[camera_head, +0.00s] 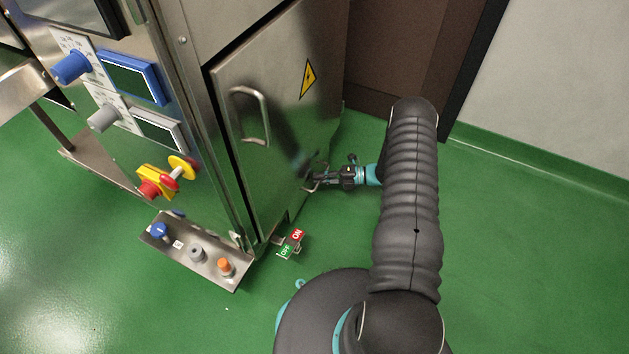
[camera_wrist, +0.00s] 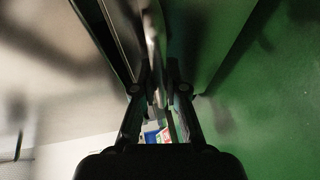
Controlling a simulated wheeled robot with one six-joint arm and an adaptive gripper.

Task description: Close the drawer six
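A steel cabinet front (camera_head: 275,110) with a yellow warning triangle and a bar handle (camera_head: 251,114) fills the middle of the head view. A dark gap shows along its left edge. I cannot read a number that marks drawer six. My gripper (camera_head: 314,181) is low at the right edge of this front, at what looks like a second small handle, partly hidden. In the wrist view, my gripper's fingers (camera_wrist: 158,84) stand apart on either side of a shiny narrow metal bar (camera_wrist: 155,45). I cannot tell whether they touch it.
A control panel with knobs and a red-yellow switch (camera_head: 160,182) is on the left. Below it is a bracket with buttons (camera_head: 197,251), and an ON/OFF sign (camera_head: 291,244) is near the front's lower corner. Green floor (camera_head: 530,240) is clear at right, below a wall.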

